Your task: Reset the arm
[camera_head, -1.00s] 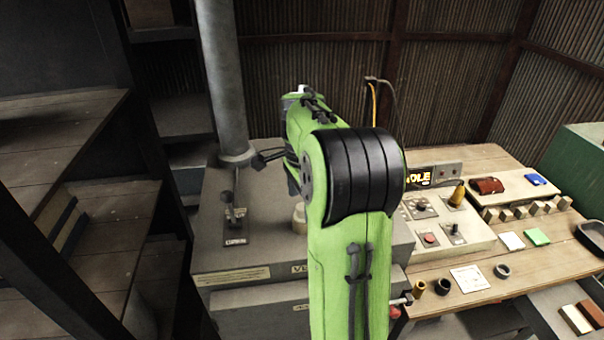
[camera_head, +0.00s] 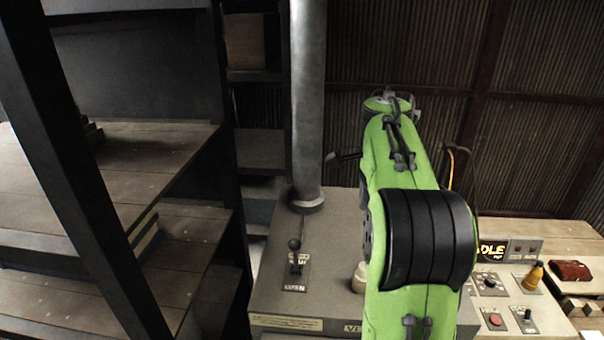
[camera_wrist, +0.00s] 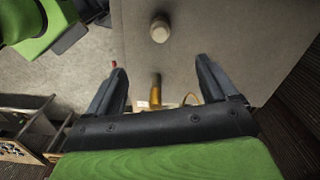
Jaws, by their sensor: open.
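My green arm rises on the right of the head view and bends back over the grey machine cabinet (camera_head: 330,240). The flat grey top lies beyond the fingers, with a pale round knob (camera_wrist: 160,28) ahead of the gap. That knob shows partly behind my arm in the head view (camera_head: 359,278). The gripper's fingers are hidden in the head view.
A lever (camera_head: 295,255) stands on the cabinet beside a thick grey pipe (camera_head: 308,100). Wooden shelves (camera_head: 130,150) with a dark post fill the left. A control panel (camera_head: 510,300), a yellow-brown cone (camera_head: 534,275) and a red item (camera_head: 571,271) are at the right.

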